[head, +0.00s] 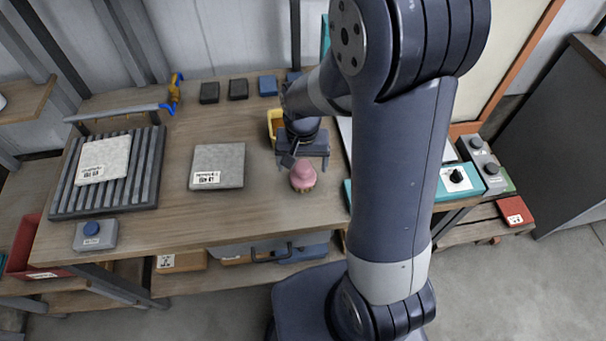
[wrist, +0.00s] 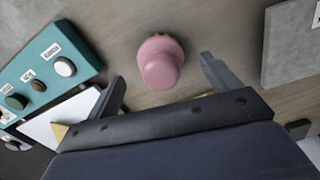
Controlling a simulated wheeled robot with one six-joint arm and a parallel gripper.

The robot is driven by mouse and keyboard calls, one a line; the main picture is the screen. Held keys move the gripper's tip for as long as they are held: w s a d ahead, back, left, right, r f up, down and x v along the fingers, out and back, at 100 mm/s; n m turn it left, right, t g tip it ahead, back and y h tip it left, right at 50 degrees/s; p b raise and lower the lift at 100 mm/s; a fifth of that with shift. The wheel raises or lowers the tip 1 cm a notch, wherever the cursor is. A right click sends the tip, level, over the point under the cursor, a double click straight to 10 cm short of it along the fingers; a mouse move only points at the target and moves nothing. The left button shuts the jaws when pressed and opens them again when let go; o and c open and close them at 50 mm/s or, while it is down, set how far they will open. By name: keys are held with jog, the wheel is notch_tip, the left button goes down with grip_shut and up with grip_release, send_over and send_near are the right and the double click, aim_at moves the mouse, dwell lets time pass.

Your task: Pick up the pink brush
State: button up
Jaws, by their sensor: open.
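The pink brush (head: 303,174) stands on the wooden table near its front edge, with pale bristles at its base. In the wrist view the brush (wrist: 159,62) is seen from above, just beyond my gripper and roughly centred between the fingers. My gripper (wrist: 164,82) is open and empty, with one finger on each side of the brush's line. In the head view my gripper (head: 293,158) is just behind the brush. I cannot tell the exact height of the fingers above the table.
A grey slab (head: 218,166) lies left of the brush. A slatted rack (head: 150,176) holds another slab further left. A yellow container (head: 273,122) is partly hidden behind my gripper. A teal control panel (wrist: 48,66) with knobs is close to one finger. Bare wooden tabletop (head: 262,190) surrounds the brush.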

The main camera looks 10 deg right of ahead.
jog(key=shift+w+d+f+p, duration=0.1)
jog(key=shift+w+f+p, duration=0.1)
jog(key=shift+f, duration=0.9)
jog(key=shift+w+f+p, duration=0.1)
jog(key=shift+f+p, duration=0.05)
jog(key=shift+f, duration=0.9)
jog(key=c, duration=1.1)
notch_tip(320, 180, up, 10)
jog(key=shift+r+b, duration=0.1)
jog(key=shift+b, duration=0.35)
